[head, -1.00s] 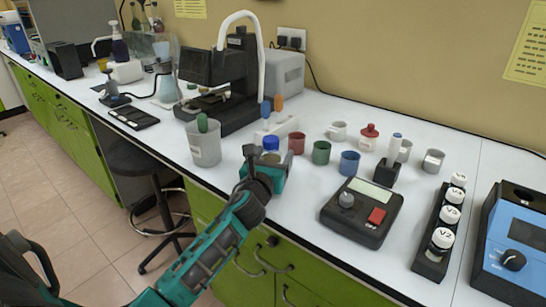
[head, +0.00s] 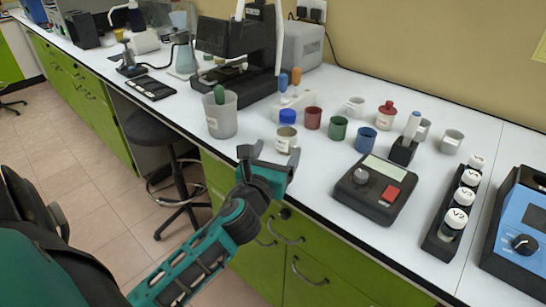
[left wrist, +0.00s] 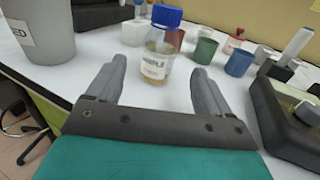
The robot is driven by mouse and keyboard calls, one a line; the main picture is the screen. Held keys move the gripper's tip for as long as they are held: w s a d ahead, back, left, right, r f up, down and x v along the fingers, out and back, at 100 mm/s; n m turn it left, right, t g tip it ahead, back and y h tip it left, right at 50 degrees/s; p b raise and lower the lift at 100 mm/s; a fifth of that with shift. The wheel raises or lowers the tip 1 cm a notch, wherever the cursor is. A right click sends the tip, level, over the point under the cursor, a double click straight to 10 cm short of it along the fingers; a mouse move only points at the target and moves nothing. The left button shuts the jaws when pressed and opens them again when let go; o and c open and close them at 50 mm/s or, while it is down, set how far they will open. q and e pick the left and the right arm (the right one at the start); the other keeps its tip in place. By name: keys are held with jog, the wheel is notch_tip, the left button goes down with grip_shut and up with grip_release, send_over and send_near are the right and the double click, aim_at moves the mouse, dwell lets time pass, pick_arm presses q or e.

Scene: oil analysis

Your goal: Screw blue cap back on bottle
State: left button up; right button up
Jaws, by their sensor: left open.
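The sample bottle (head: 286,138) stands upright on the white bench, with the blue cap (head: 287,116) on its top. In the left wrist view the bottle (left wrist: 155,66) has a label and a pale liquid low inside, and the blue cap (left wrist: 166,15) covers its mouth. I cannot tell how tightly the cap sits. My left gripper (head: 267,156) is open and empty, just in front of the bottle at the bench edge. In the left wrist view its fingers (left wrist: 155,82) are spread, with the bottle beyond and between them, apart from both. My right gripper is not in view.
A grey beaker (head: 220,118) stands left of the bottle. Red (head: 312,118), green (head: 338,128) and blue (head: 365,138) cups stand to its right. A black device with a red button (head: 375,190) and a rack of vials (head: 437,235) lie further right.

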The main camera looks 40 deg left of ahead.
pick_arm(q)
jog(key=shift+v, duration=0.9)
